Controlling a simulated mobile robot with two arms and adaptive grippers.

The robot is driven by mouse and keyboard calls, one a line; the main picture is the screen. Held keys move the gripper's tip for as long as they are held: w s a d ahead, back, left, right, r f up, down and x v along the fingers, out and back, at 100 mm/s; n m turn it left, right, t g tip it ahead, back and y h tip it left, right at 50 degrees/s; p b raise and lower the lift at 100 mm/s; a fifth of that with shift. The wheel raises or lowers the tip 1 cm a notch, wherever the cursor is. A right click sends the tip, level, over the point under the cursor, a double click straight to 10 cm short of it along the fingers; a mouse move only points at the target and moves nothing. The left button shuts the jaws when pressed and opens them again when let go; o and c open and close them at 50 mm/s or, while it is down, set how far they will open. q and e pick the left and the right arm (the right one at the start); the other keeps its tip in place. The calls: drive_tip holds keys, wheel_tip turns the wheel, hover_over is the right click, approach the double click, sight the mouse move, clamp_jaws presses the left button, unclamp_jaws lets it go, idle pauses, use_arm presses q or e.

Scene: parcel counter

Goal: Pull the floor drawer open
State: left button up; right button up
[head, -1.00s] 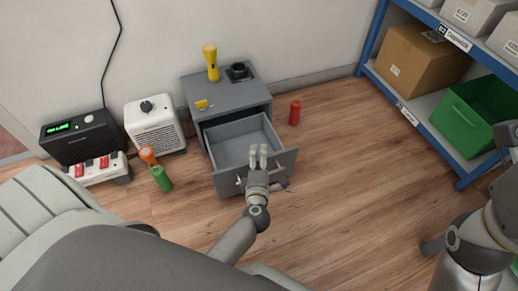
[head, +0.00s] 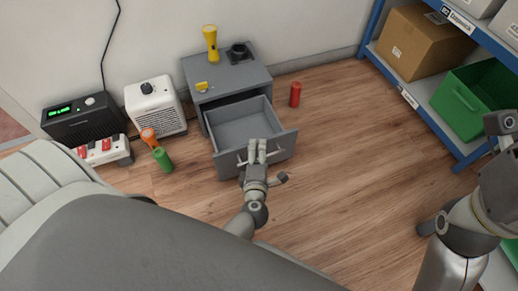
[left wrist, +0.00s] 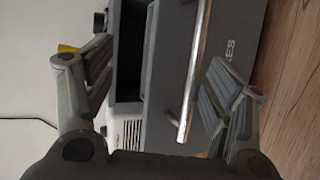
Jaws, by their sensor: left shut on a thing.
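The grey floor drawer (head: 285,145) stands well out of its grey cabinet (head: 228,84) in the head view, and its inside looks empty. My left gripper (head: 258,150) is at the middle of the drawer front. In the left wrist view its fingers (left wrist: 160,65) lie on either side of the shiny bar handle (left wrist: 194,65), and it is shut on this handle. The exact finger contact is hard to see. The handle is mostly hidden in the head view.
A yellow flashlight (head: 211,45) and a dark object (head: 239,52) stand on the cabinet. A blue shelf (head: 440,125) stands right. Floor between is clear.

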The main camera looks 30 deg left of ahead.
use_arm(q)
wheel_tip(320, 180, up, 2)
drive_tip(key=shift+d+r, duration=0.15)
drive_tip(key=shift+r, duration=0.05)
drive_tip(key=shift+c, duration=0.7)
drive_tip(key=shift+s+d+r, duration=0.15)
drive_tip(key=shift+s+r, duration=0.1)
drive_tip(key=shift+s, duration=0.1)
drive_tip(key=c, duration=0.6)
drive_tip(key=shift+s+d+f, duration=0.1)
drive_tip(key=shift+s+d, duration=0.1)
drive_tip(key=shift+s, duration=0.1)
drive_tip(key=shift+c, duration=0.5)
drive_tip(key=s+d+p, duration=0.1)
drive_tip(key=s+d, duration=0.2)
drive_tip(key=s, duration=0.2)
drive_tip(key=shift+s+r, duration=0.35)
drive_tip(key=shift+r, duration=0.05)
